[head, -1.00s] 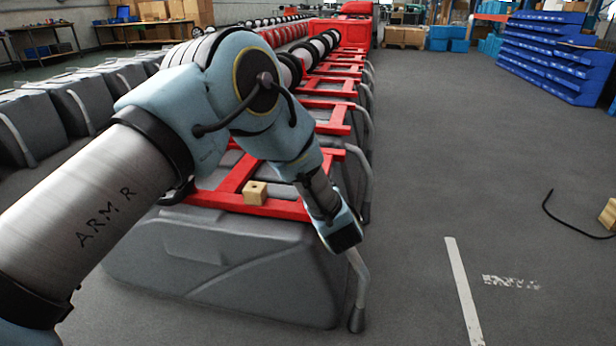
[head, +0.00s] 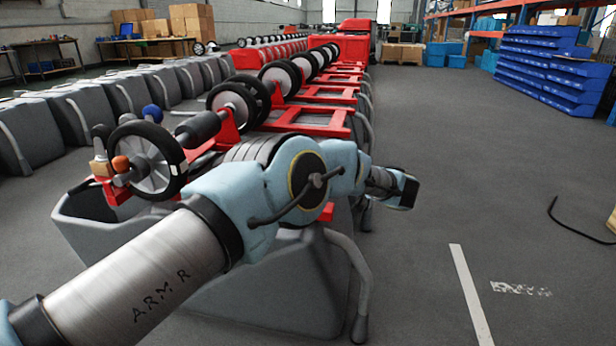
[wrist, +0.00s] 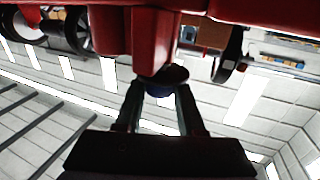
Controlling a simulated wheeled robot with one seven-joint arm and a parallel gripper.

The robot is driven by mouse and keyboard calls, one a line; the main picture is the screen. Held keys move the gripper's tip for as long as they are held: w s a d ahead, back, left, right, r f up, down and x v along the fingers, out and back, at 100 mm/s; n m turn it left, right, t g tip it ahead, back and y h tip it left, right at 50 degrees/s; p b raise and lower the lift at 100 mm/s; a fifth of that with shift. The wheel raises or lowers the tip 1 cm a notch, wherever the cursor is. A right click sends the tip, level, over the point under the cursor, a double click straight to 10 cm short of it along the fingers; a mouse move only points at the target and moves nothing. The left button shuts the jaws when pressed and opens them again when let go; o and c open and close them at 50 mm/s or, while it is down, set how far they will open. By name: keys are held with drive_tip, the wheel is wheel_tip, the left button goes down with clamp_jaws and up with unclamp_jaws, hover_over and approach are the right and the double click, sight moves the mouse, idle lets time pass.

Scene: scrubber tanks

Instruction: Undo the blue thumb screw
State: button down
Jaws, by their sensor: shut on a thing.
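In the wrist view a small blue thumb screw (wrist: 158,89) sits under a dark round disc, below a red frame part (wrist: 166,42). My gripper (wrist: 160,93) is shut on the blue screw, one finger at each side of it. The fingers partly hide the screw, and its thread is not visible. In the head view the dark end of my arm is to the right of the near grey tank, and its fingers and the held screw cannot be made out there.
More tanks with red frames (head: 310,120) stand in a row behind. Grey floor (head: 450,210) on the right is mostly clear.

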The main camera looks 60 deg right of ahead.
drive_tip(key=shift+w+f+n+y+b, duration=0.1)
drive_tip(key=shift+f+n+y+b, duration=0.05)
drive_tip(key=shift+n+y+b, duration=0.4)
drive_tip(key=c, duration=0.5)
unclamp_jaws()
